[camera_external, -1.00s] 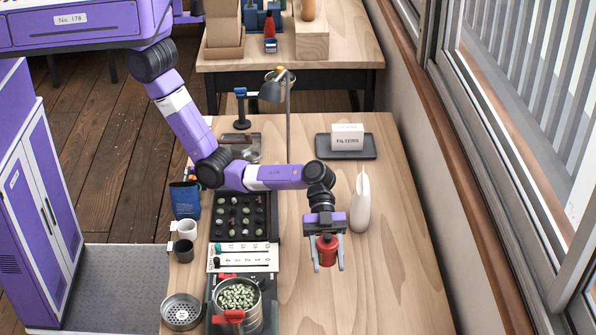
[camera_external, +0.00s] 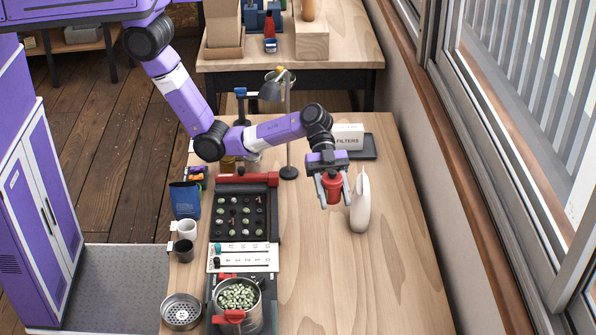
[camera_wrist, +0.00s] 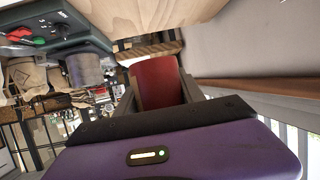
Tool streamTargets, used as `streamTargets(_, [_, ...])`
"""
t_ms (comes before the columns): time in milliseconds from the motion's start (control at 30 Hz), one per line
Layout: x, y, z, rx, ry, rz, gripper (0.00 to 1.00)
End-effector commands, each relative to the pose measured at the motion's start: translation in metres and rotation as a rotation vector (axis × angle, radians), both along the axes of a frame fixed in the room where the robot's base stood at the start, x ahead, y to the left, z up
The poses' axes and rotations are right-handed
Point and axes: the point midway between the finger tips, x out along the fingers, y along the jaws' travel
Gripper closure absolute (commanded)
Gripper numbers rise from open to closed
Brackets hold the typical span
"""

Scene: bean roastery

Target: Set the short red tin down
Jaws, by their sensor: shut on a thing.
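The short red tin (camera_external: 333,189) is between the fingers of my gripper (camera_external: 331,192), above the wooden table (camera_external: 310,265). It also shows in the wrist view (camera_wrist: 157,82), between the two fingers. My gripper is shut on the tin. I cannot tell how high the tin is above the table. The tin's far end is hidden.
A tray with a white FILTERS box (camera_external: 348,137) stands behind my gripper. On the left are a bean sample tray (camera_external: 240,215), a scale card (camera_external: 243,257), a pot of green beans (camera_external: 239,297) and two cups. The table's front right is clear.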

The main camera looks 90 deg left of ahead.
Motion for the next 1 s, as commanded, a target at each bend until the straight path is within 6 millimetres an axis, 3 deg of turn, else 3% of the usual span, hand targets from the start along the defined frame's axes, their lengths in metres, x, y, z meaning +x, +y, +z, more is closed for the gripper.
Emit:
streamTargets(33, [-0.005,0.014,0.008,0.0,0.003,-0.004,0.94])
streamTargets(133, [-0.02,0.03,0.009,0.0,0.001,-0.041,0.94])
streamTargets(233, [-0.037,0.031,0.008,-0.001,-0.001,-0.102,0.94])
streamTargets(367, [-0.044,0.03,0.0,0.0,0.002,-0.141,0.94])
streamTargets(800, [-0.044,0.028,-0.102,0.0,0.007,-0.143,0.94])
streamTargets(1000, [-0.044,0.028,-0.14,0.0,0.002,-0.144,0.94])
